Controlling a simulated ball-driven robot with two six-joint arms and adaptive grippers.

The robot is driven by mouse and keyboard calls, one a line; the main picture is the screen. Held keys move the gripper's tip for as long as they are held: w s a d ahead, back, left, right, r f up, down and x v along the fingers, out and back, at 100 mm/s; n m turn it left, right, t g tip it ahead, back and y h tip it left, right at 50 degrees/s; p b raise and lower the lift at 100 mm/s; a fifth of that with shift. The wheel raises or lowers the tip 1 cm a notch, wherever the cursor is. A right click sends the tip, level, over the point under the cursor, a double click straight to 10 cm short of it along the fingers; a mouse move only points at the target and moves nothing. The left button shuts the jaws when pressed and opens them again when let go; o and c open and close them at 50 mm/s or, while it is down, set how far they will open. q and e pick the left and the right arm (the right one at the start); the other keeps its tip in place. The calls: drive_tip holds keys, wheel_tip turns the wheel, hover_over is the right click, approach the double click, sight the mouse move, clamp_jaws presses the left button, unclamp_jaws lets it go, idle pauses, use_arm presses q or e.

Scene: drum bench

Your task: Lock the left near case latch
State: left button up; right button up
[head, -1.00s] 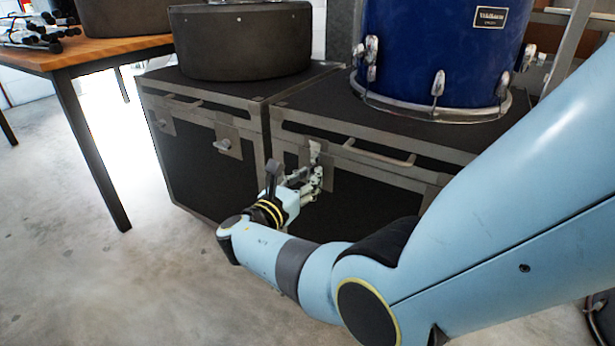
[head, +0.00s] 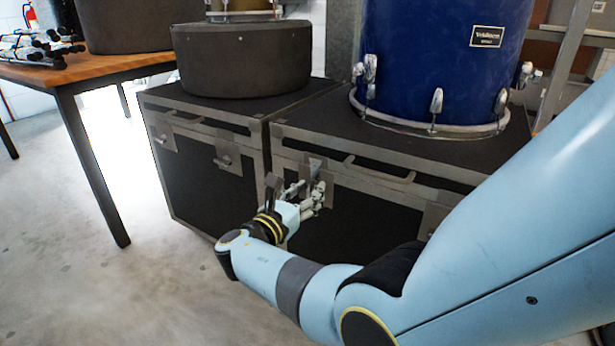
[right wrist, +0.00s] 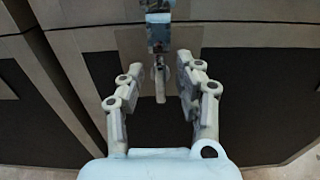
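The left near latch (head: 315,164) is on the front of the right-hand black case (head: 360,218), on a grey plate near its left corner. In the right wrist view the latch (right wrist: 159,80) has a narrow grey tab hanging between the fingers, with a pale bluish piece above it. My right gripper (head: 308,192) is just in front of this latch. In the right wrist view the right gripper (right wrist: 157,85) has its fingers apart on both sides of the tab, with gaps visible. Whether the latch is locked I cannot tell. My left gripper is out of view.
A second black case (head: 205,185) with its own latch (head: 222,161) stands close on the left. A blue drum (head: 440,70) and a dark drum (head: 243,60) sit on top. A wooden table (head: 95,68) is at the left. The concrete floor in front is clear.

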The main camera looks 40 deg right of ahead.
sight(317, 148)
wheel_tip(317, 148, up, 9)
drive_tip(key=shift+r, duration=0.1)
idle(0.3)
idle(0.4)
